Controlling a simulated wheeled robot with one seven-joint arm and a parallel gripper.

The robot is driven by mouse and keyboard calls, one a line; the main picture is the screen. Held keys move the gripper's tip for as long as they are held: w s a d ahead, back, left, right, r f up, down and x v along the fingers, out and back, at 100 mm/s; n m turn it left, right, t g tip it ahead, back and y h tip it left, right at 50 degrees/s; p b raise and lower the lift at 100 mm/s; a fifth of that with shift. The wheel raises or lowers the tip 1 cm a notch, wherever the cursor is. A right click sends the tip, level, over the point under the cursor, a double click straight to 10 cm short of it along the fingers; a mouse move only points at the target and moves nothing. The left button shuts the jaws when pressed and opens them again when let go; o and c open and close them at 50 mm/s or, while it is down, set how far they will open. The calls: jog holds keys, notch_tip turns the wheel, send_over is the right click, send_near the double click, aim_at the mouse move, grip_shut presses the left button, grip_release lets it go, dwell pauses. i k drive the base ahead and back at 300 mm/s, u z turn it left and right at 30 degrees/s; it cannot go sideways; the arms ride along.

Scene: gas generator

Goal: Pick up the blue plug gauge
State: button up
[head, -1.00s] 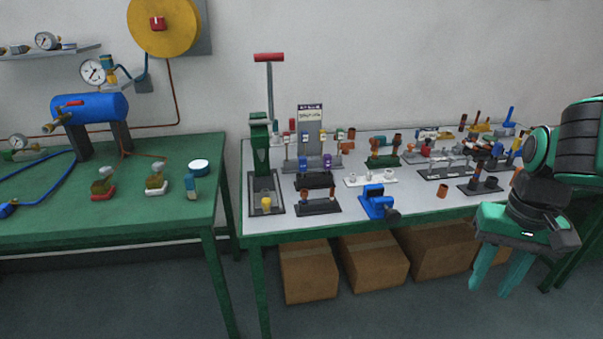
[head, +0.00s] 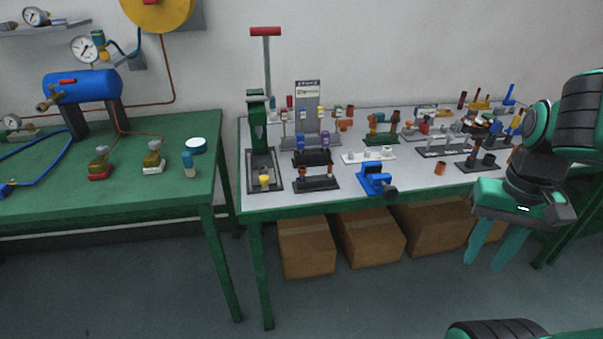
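Several small blue pieces stand on the grey-topped bench, and I cannot tell for certain which is the plug gauge. A small upright blue piece (head: 299,144) stands in a black holder (head: 316,158) at the left half of the bench, beside a purple one. A taller blue piece (head: 510,93) stands at the back right. Another blue upright (head: 517,125) is partly hidden near my arm. My gripper (head: 485,264) points down in front of the bench's right part, below the top's level in the picture. Its fingers are apart with nothing between them.
A green press (head: 258,130) with a red handle stands at the bench's left end. A blue vise (head: 373,181) sits near the front edge, with an orange-brown cylinder (head: 440,168) to its right. Cardboard boxes (head: 305,247) lie underneath. A green table (head: 110,195) stands left.

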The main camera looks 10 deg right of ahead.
aim_at(300, 137)
jog(key=u, duration=0.35)
jog(key=i, duration=1.3)
jog(key=z, duration=0.35)
